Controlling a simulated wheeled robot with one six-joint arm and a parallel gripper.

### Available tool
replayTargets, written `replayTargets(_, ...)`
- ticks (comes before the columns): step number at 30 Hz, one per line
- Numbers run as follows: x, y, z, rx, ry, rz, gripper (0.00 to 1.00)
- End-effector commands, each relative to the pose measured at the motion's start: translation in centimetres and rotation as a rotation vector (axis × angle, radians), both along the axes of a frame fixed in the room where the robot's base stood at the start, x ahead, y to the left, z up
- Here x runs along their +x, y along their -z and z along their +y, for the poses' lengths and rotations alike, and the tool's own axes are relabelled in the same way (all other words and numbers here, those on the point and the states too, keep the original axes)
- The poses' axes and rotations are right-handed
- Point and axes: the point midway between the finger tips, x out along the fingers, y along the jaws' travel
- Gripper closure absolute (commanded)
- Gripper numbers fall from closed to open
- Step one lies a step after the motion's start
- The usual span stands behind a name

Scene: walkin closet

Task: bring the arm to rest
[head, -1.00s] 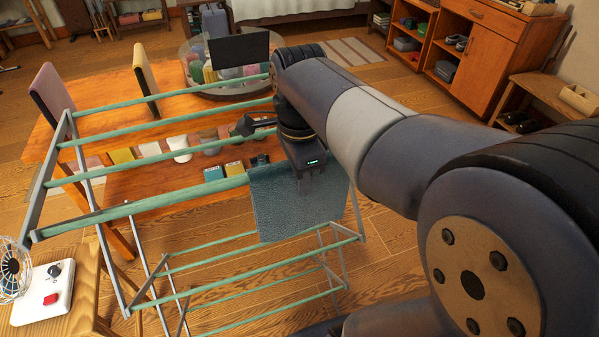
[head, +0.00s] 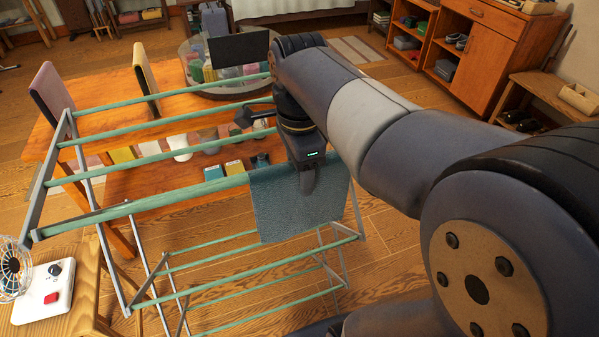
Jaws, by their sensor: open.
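My arm reaches in from the right of the head view, over the right end of a drying rack (head: 130,208) with green rods. My gripper (head: 308,182) hangs downward at the rack's front top rod. It is open, though its fingers are seen mostly edge-on and partly hidden by its own body. A blue-grey textured cloth (head: 290,215) hangs over that rod, just behind and below the gripper. I cannot tell whether the fingers touch the cloth.
A wooden table (head: 160,180) with small boxes and cups stands behind the rack. A fan (head: 14,268) and a white switch box (head: 45,290) are at the lower left. An orange cabinet (head: 485,55) and a bench (head: 545,95) stand at the right. Floor between is clear.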

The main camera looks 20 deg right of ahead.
Motion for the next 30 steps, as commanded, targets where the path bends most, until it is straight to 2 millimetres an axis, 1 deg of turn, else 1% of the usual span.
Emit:
replayTargets(1, 0.0, -1.2, 0.0, 0.0, 0.0, -0.004, 0.45)
replayTargets(6, 0.1, -4.8, 0.0, 0.0, 0.0, -0.005, 0.45)
replayTargets(9, 0.0, -6.6, 0.0, 0.0, 0.0, -0.004, 0.45)
replayTargets(13, 0.0, -8.3, 0.0, 0.0, 0.0, -0.003, 0.45)
replayTargets(16, 0.0, -9.0, 0.0, 0.0, 0.0, -0.002, 0.45)
replayTargets(19, 0.0, -9.3, 0.0, 0.0, 0.0, -0.001, 0.45)
replayTargets(26, 0.0, -9.3, 0.0, 0.0, 0.0, -0.001, 0.45)
replayTargets(30, 0.0, -8.9, 0.0, 0.0, 0.0, 0.0, 0.45)
